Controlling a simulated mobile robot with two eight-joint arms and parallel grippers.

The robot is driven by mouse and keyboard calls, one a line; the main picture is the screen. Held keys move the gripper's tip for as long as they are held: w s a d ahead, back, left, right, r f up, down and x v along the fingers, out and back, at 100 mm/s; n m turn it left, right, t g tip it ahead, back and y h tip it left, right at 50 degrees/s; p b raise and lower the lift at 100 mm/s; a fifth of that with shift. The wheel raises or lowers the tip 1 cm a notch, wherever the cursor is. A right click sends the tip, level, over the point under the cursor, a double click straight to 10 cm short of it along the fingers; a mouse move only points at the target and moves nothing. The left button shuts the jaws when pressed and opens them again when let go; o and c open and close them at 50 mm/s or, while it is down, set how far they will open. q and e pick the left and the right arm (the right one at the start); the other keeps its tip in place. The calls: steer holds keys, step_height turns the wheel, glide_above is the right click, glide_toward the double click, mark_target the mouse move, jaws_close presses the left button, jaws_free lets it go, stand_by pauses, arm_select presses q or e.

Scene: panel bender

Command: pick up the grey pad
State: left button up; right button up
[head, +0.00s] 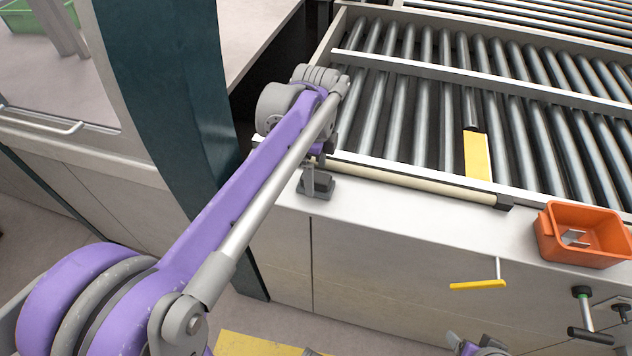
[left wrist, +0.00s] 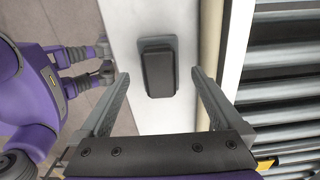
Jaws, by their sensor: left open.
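The grey pad (left wrist: 157,70) is a small dark block with rounded corners, lying on the pale ledge of the machine. In the head view the pad (head: 318,186) sits near the ledge's left end, beside a cream bar. My left gripper (left wrist: 160,79) is open and empty. Its two fingers point down toward the ledge, one on each side of the pad in the wrist picture, apart from it. In the head view the left gripper (head: 312,168) is just above the pad, partly hidden by its own arm. Part of my right arm shows at the bottom edge; its jaws are unclear.
The cream bar (head: 410,183) runs along the ledge, in front of the roller table (head: 400,100). A yellow strip (head: 478,156) lies among the rollers. An orange bin (head: 580,236) holds a metal piece at right. A teal post (head: 170,90) stands left of the ledge.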

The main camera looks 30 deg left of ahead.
arm_select(q)
step_height(320, 180, down, 2)
steer(key=shift+f, duration=0.1)
steer(key=c, duration=1.4)
